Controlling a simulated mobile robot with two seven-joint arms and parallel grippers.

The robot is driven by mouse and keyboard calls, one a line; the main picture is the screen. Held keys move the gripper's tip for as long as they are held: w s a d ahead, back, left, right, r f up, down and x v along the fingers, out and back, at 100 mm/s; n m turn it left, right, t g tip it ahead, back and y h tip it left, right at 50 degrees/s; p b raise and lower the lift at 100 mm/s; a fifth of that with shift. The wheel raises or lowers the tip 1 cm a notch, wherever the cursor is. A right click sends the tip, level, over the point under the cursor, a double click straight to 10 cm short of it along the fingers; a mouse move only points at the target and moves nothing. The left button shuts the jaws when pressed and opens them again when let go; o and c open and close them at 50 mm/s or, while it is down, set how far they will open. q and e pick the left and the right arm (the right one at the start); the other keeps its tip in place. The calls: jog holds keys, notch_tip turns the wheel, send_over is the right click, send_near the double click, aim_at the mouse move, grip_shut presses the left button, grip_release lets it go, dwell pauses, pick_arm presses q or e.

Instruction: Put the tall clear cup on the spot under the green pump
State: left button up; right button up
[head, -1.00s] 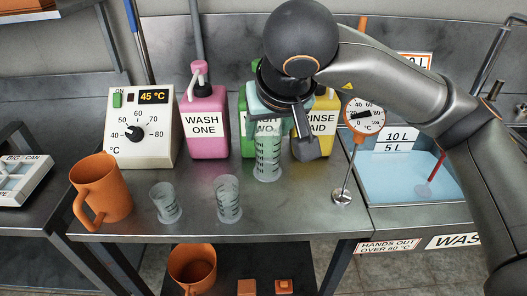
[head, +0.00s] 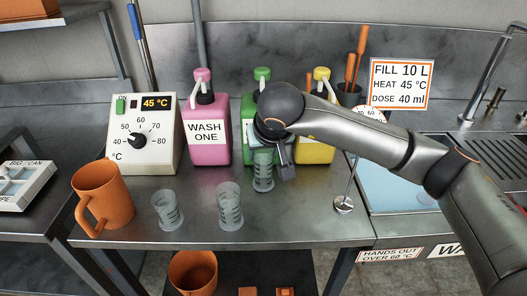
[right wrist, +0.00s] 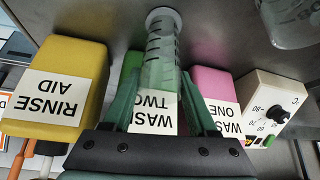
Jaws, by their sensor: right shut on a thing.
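The tall clear cup (head: 263,180) with dark measuring marks is held upright by my right gripper (head: 268,155), in front of the green bottle (head: 247,115) labelled WASH TWO. The green pump (head: 262,75) rises above my wrist. In the right wrist view the cup (right wrist: 163,50) stands between the green fingers of my right gripper (right wrist: 160,92), with the green bottle (right wrist: 131,66) close behind. I cannot tell whether the cup's base touches the counter. The spot under the pump is hidden. My left gripper is not in view.
The pink WASH ONE bottle (head: 205,135) and yellow RINSE AID bottle (head: 316,150) flank the green one. Two shorter clear cups (head: 167,210) (head: 230,206) and an orange jug (head: 103,198) stand left. A thermometer base (head: 343,205) is at right. The counter's front is clear.

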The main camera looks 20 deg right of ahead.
jog(key=shift+r, duration=0.1)
jog(key=shift+f, duration=0.2)
jog(key=o, duration=1.3)
jog(key=shift+r, duration=0.25)
jog(key=v, duration=1.2)
